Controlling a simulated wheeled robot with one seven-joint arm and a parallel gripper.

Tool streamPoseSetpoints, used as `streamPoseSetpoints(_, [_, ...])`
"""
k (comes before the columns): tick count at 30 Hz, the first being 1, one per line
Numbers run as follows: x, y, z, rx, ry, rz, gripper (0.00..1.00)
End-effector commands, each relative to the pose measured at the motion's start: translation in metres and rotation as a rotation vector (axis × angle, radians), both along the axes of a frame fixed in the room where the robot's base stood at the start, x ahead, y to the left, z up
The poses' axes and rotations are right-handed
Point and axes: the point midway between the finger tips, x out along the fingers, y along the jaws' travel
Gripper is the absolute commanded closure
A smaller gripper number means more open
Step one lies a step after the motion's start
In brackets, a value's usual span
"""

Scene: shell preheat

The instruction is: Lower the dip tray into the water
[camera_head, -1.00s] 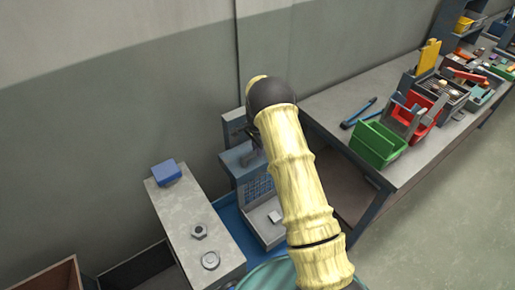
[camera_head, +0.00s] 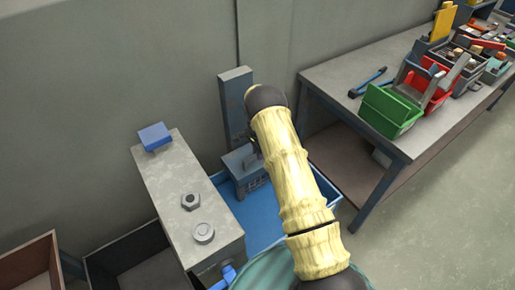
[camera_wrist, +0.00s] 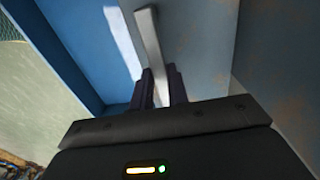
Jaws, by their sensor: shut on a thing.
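The blue-grey dip tray (camera_head: 238,160) with its mesh side sits low inside the blue tank (camera_head: 332,190), in front of an upright post (camera_head: 236,100). Its lower part is out of sight, behind my arm and down in the blue of the tank. In the wrist view my gripper (camera_wrist: 160,88) is shut on a pale grey bar handle (camera_wrist: 149,40), which runs up between the fingers in front of a blue-grey plate. In the head view my arm hides the gripper and handle.
A grey ledge (camera_head: 180,235) with a blue block (camera_head: 155,137), a nut (camera_head: 190,202) and a round piece (camera_head: 203,233) stands left of the tank. A workbench (camera_head: 400,55) with a green bin (camera_head: 388,112) stands right. Open boxes (camera_head: 130,250) lie at lower left.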

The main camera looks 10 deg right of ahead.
Motion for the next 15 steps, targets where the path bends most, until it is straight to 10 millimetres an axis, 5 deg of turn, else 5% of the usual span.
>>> streamPoseSetpoints(4, [0.000, 0.002, -0.026, 0.003, 0.001, 0.000, 1.00])
streamPoseSetpoints(15, [-0.001, 0.002, -0.036, 0.003, 0.001, 0.000, 1.00])
